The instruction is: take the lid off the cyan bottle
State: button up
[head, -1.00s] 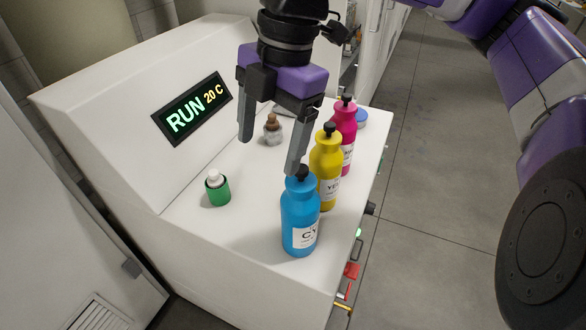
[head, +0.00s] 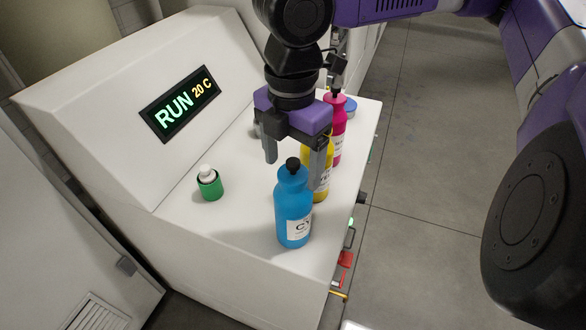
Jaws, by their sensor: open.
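The cyan bottle (head: 293,208) stands upright on the white machine's top, near its front right edge. Its black lid (head: 293,165) is on its neck. My gripper (head: 292,168) points down with its fingers apart, one left and one right of the lid in the picture. Nothing shows between the fingers except the lid area, and I cannot tell whether a finger touches it. The gripper appears at or slightly behind the lid.
Right behind the cyan bottle stand a yellow bottle (head: 321,187), partly hidden by my gripper, and a magenta bottle (head: 338,130). A green container with a white top (head: 209,183) stands to the left. A display (head: 181,104) reads "RUN 20 C". The surface between is clear.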

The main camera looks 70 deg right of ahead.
jog(key=c, duration=1.4)
